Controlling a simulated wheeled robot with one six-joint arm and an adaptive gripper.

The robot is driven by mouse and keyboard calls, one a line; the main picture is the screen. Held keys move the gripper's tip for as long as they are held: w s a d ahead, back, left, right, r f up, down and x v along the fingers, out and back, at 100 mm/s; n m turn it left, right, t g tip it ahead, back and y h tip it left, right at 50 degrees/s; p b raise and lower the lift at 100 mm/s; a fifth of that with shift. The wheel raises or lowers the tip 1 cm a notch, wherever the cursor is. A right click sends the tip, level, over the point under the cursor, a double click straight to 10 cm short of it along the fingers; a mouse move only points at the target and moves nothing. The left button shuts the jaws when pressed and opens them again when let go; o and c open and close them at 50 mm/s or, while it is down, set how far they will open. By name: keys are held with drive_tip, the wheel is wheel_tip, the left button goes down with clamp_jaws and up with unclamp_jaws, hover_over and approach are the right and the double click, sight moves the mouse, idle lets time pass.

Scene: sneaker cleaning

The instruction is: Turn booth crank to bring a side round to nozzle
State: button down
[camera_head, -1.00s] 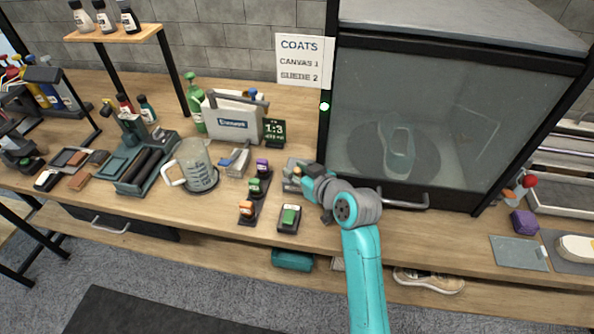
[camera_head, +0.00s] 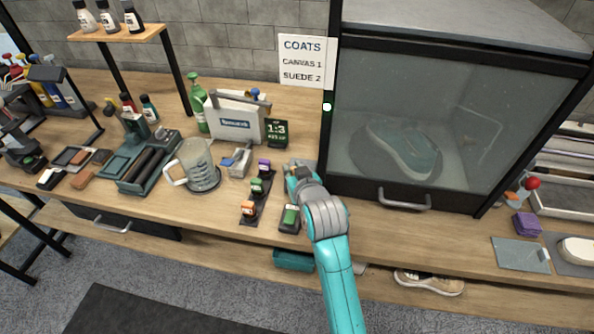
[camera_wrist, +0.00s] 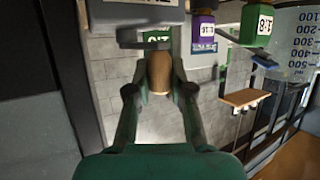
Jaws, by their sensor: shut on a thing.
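The spray booth (camera_head: 455,65) stands at the right of the bench with its glass front closed. Inside, a teal-grey sneaker (camera_head: 405,150) sits on a round turntable, showing a long side, seen hazily through the glass. My gripper (camera_head: 295,172) is at the booth's lower left, outside the glass. In the wrist view its fingers (camera_wrist: 160,92) are shut on a tan crank knob (camera_wrist: 159,72), with a grey crank arm (camera_wrist: 143,42) beyond it. My arm hides most of the crank in the head view. The nozzle cannot be made out.
Several coloured small bottles (camera_head: 257,186) and a green-topped block (camera_head: 290,219) stand close left of my arm. A measuring jug (camera_head: 200,167) is further left. A purple sponge (camera_head: 526,224) lies far right.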

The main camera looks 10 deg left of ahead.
drive_tip(key=m+h, duration=0.1)
drive_tip(key=a+m+h, duration=0.1)
drive_tip(key=m+t+h, duration=0.1)
drive_tip(key=shift+w+a+h, duration=0.3)
drive_tip(key=shift+w+a+m+h, duration=0.15)
drive_tip(key=shift+w+m+h, duration=0.05)
drive_tip(key=shift+m+h, duration=0.5)
drive_tip(key=shift+w+a+m+h, duration=0.15)
drive_tip(key=shift+w+m+h, duration=0.05)
drive_tip(key=shift+m+h, duration=0.45)
drive_tip(key=shift+w+a+m+h, duration=0.2)
drive_tip(key=shift+m+h, duration=0.35)
drive_tip(key=shift+h, duration=0.5)
drive_tip(key=c, duration=1.3)
unclamp_jaws()
drive_tip(key=v, duration=1.1)
drive_tip(key=shift+s+r, duration=0.1)
drive_tip(key=shift+s, duration=0.3)
